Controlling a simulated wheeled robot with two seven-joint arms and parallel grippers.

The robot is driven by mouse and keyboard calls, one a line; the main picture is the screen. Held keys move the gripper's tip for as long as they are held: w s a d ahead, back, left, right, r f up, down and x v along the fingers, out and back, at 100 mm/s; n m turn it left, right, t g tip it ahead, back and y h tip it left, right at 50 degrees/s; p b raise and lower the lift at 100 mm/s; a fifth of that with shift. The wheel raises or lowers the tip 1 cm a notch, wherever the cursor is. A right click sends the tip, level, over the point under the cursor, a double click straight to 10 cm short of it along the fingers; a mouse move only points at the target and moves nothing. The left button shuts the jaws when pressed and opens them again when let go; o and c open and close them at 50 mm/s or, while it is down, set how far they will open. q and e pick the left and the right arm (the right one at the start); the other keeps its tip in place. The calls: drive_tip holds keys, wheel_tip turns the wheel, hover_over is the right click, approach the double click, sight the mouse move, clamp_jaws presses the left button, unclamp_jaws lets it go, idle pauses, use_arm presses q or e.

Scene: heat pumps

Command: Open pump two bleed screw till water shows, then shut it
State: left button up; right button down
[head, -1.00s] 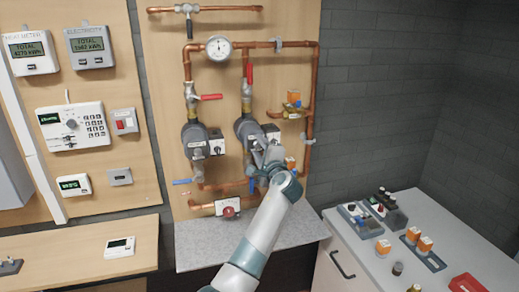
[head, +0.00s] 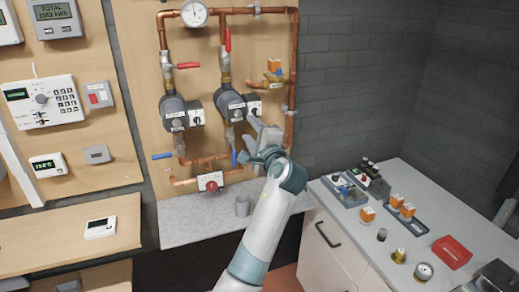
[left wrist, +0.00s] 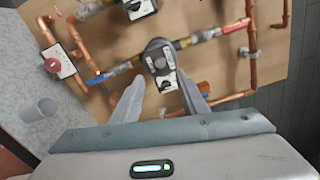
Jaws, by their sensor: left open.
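Pump two (head: 230,100) is the right of two dark grey pumps on the wooden pipe board. It also shows in the left wrist view (left wrist: 158,52), with its black-and-white control box facing me. Its bleed screw is too small to make out, and I see no water. My left gripper (head: 256,132) is open and empty, just below and right of pump two. In the left wrist view its two fingers (left wrist: 160,82) point toward the pump, one on each side of the control box, apparently short of it. My right gripper is not in view.
Pump one (head: 174,112) sits to the left. Copper pipes with red-handled (head: 228,40) and blue-handled valves surround both. The right counter holds orange boxes, a red tray (head: 452,252) and small parts.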

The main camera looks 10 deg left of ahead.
use_arm(q)
drive_tip(key=b+v, duration=0.2)
drive_tip(key=v, duration=0.5)
drive_tip(key=shift+f, duration=0.1)
